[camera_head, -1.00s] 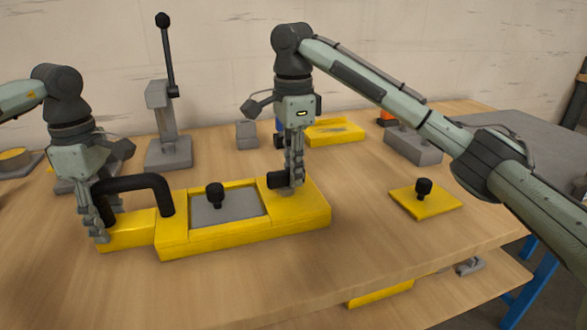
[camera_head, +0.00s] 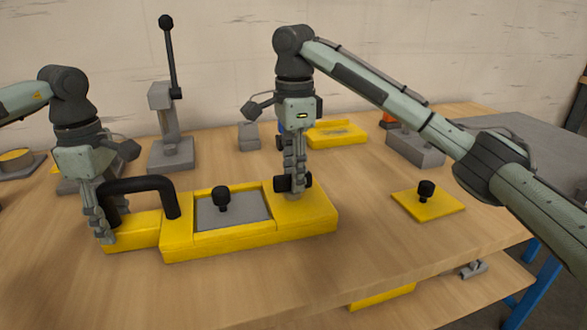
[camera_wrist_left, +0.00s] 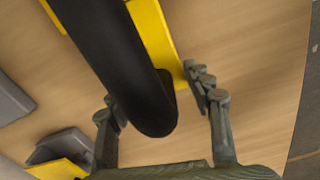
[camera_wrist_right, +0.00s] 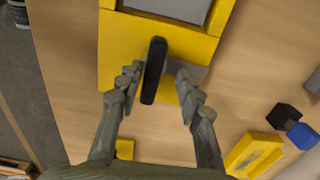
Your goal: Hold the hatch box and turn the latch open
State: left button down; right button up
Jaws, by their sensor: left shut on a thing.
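The yellow hatch box (camera_head: 250,238) lies on the table with a grey lid panel (camera_head: 238,212) and black knob (camera_head: 221,198). My left gripper (camera_head: 108,232) is shut on its black arched handle (camera_head: 142,184) at the left end; the handle runs between the fingers in the left wrist view (camera_wrist_left: 150,100). The black latch (camera_head: 307,181) sits on the box's right end, partly hidden by my right gripper (camera_head: 293,187). In the right wrist view, the latch bar (camera_wrist_right: 153,72) lies between the fingers, lengthwise with the box, with small gaps visible; that gripper looks open around it.
A yellow plate with a black knob (camera_head: 427,203) lies to the right. A grey stand with an upright lever (camera_head: 171,110), a yellow tray (camera_head: 337,133) and a grey block (camera_head: 415,147) stand behind. The table in front of the box is clear.

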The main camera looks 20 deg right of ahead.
pick_arm(q)
jog(key=shift+a, duration=0.15)
pick_arm(e)
notch_tip(320, 180, up, 12)
dwell(0.3)
pick_arm(q)
jog(key=c, duration=0.6)
grip_release()
